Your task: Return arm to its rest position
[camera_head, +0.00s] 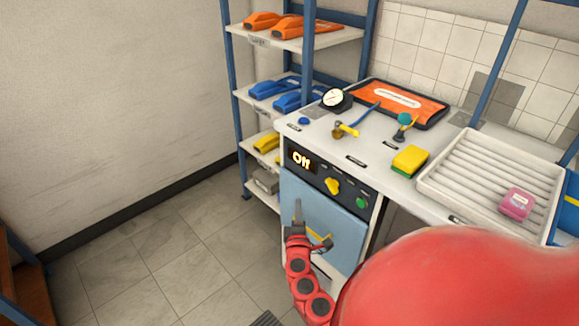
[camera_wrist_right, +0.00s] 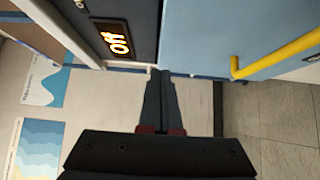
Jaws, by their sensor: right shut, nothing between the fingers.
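My right gripper (camera_head: 298,212) is in front of the light blue door of the testbench cabinet (camera_head: 330,205), pointing up, with its fingers together and nothing between them. In the right wrist view the closed fingers (camera_wrist_right: 160,85) point toward the gap beside the blue door (camera_wrist_right: 215,35). A yellow handle (camera_wrist_right: 275,58) on the door is to the right of the fingertips there. The display (camera_head: 301,159) above the door reads "Off". My left gripper is not in the head view. My red arm link hides the lower right of that view.
A yellow knob (camera_head: 332,186) and a green button (camera_head: 361,202) sit on the panel. The bench top holds a gauge (camera_head: 335,99), a yellow-green sponge (camera_head: 409,160) and a white ribbed tray (camera_head: 480,165). A blue-framed shelf (camera_head: 243,120) stands behind left. The tiled floor (camera_head: 150,255) at left is clear.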

